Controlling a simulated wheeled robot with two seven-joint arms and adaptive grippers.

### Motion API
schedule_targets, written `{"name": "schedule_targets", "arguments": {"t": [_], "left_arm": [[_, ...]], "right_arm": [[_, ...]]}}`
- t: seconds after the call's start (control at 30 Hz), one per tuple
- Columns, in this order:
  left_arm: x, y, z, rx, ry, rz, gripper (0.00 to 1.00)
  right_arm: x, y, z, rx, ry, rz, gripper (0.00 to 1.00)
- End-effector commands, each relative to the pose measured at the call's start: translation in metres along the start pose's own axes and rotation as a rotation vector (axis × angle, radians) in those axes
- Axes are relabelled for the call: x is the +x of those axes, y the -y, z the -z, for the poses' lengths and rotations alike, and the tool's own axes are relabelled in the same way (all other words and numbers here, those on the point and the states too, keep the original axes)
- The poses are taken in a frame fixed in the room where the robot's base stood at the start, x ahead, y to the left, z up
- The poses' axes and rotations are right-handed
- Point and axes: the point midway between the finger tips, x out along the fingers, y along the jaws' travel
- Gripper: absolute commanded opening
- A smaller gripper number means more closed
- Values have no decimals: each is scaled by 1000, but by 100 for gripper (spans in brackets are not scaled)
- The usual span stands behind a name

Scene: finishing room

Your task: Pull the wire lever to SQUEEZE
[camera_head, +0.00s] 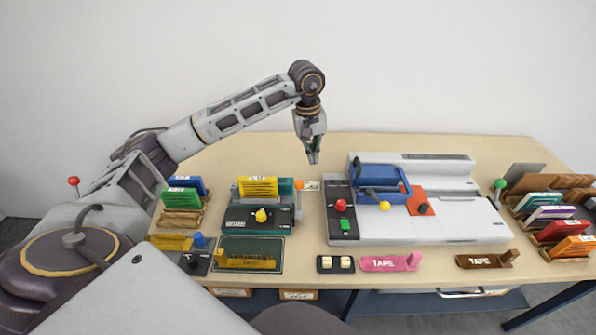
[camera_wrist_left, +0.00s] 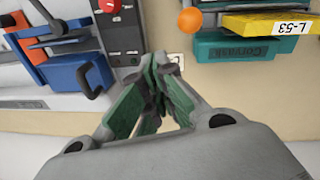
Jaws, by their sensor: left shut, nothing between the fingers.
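I cannot tell for sure which lever is the wire lever, and no SQUEEZE mark is readable. A green ball knob (camera_head: 500,183) stands at the right end of the white binding machine (camera_head: 435,230). The machine carries a blue frame handle (camera_head: 381,178), a red knob (camera_head: 341,205) and a green button (camera_head: 345,224). An orange ball (camera_head: 299,184) is at the right side of the teal machine (camera_head: 286,187); it also shows in the wrist view (camera_wrist_left: 190,21). My left gripper (camera_head: 314,160) points down, shut and empty, above the table behind the gap between the two machines. My right gripper is not in view.
Card racks stand at left (camera_head: 181,220) and right (camera_head: 560,225). A pink tape holder (camera_head: 390,263), a brown one (camera_head: 484,260) and a black switch box (camera_head: 335,264) line the front edge. A red ball on a rod (camera_head: 73,181) shows at far left. The table's back strip (camera_head: 400,143) is clear.

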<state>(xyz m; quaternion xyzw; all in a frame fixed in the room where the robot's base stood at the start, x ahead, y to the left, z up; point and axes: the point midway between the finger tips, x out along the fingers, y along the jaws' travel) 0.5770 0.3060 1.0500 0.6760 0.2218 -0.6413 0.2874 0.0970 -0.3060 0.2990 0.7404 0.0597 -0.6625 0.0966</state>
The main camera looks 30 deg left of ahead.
Motion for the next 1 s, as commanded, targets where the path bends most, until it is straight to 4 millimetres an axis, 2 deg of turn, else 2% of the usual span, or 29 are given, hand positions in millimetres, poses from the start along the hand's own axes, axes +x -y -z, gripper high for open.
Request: {"name": "schedule_targets", "arguments": {"t": [0.1,0.3,0.77,1.0], "left_arm": [[-10,20,18,4,-47,70,0],[-20,40,32,8,-84,140,0],[-21,43,34,8,-88,150,0],[-12,45,35,8,-87,152,0]], "right_arm": [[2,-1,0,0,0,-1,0],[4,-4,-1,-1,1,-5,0],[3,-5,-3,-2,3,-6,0],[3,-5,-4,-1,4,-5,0]]}}
